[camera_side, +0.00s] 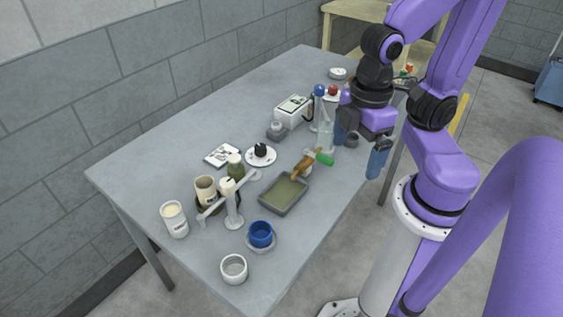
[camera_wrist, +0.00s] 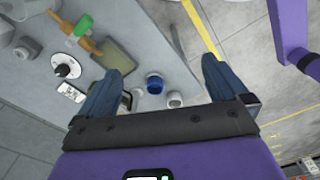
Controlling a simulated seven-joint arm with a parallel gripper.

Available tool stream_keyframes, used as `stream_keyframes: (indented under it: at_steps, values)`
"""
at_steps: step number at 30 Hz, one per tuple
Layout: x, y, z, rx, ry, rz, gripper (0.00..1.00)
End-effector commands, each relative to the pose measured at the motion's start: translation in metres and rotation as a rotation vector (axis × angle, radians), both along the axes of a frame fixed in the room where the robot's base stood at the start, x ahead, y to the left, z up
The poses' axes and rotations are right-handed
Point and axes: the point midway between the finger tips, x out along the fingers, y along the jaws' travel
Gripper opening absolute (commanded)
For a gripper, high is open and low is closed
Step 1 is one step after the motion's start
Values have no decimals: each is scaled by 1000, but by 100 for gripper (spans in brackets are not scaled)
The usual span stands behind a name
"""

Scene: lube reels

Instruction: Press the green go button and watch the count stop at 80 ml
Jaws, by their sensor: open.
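My gripper (camera_side: 359,148) is open and empty, its two blue fingers wide apart above the table's right edge. In the wrist view my gripper (camera_wrist: 165,68) shows table edge and floor between its fingers. A white box-shaped device (camera_side: 293,109) with a dark panel stands at the middle back of the table, left of my gripper. I cannot make out a go button or a count on it. A green part (camera_side: 323,158) sits at the end of an amber-brown item (camera_side: 304,163); it also shows in the wrist view (camera_wrist: 83,25). I cannot tell whether it is a button.
An olive tray (camera_side: 284,196), a white stand with an arm (camera_side: 232,207), a blue cup (camera_side: 261,234) and a white cup (camera_side: 234,268) stand towards the front. Clear bottles (camera_side: 326,136) stand close to my gripper. The table's left back is bare.

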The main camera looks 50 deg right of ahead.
Motion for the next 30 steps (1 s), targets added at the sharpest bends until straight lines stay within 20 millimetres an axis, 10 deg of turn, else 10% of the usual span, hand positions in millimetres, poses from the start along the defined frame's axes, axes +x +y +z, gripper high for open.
stream_keyframes:
  at_steps: [8,17,30]
  values:
    - [-2,-1,-1,0,0,5,97]
    - [-2,-1,-1,0,0,5,0]
    - [-2,-1,-1,0,0,5,0]
